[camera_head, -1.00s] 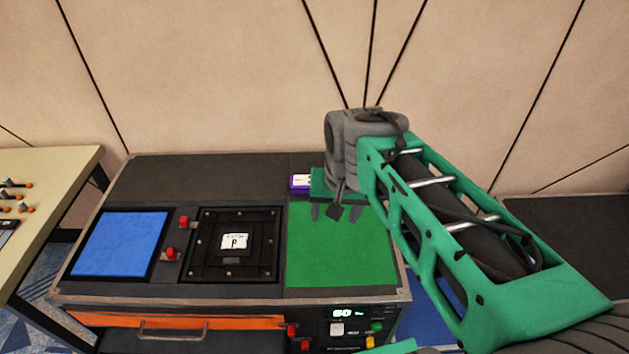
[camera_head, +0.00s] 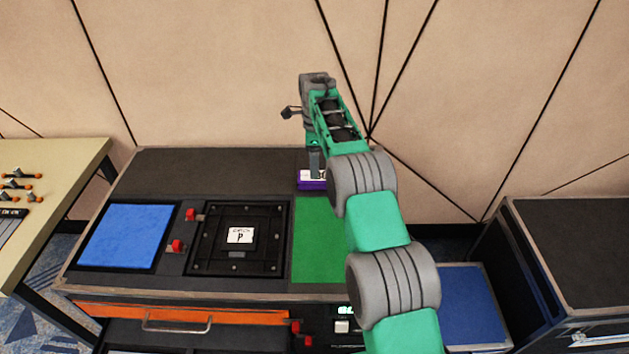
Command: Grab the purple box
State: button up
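The purple box (camera_head: 311,184) has a pale top and sits on the black rear strip of the console, just behind the green panel. Its right side is partly hidden by my arm. My gripper (camera_head: 315,163) points down at the box from above, with a grey finger at or just over its top. I cannot tell whether it touches the box. The arm hides much of the gripper, so the gap between the fingers does not show.
The console carries a blue panel (camera_head: 126,236), a black framed square (camera_head: 239,237), red knobs (camera_head: 177,246) and a green panel (camera_head: 316,240). A beige desk (camera_head: 55,185) stands at left, a dark cabinet (camera_head: 580,240) at right. The wall is close behind the console.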

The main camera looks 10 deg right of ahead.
notch_tip(320, 180, down, 7)
jog(key=shift+d+r+p, duration=0.1)
jog(key=shift+r+p, duration=0.1)
jog(key=shift+p, duration=0.2)
jog(key=shift+c, duration=0.4)
jog(key=shift+r, duration=0.1)
jog(key=c, duration=1.6)
jog(key=shift+o, duration=0.2)
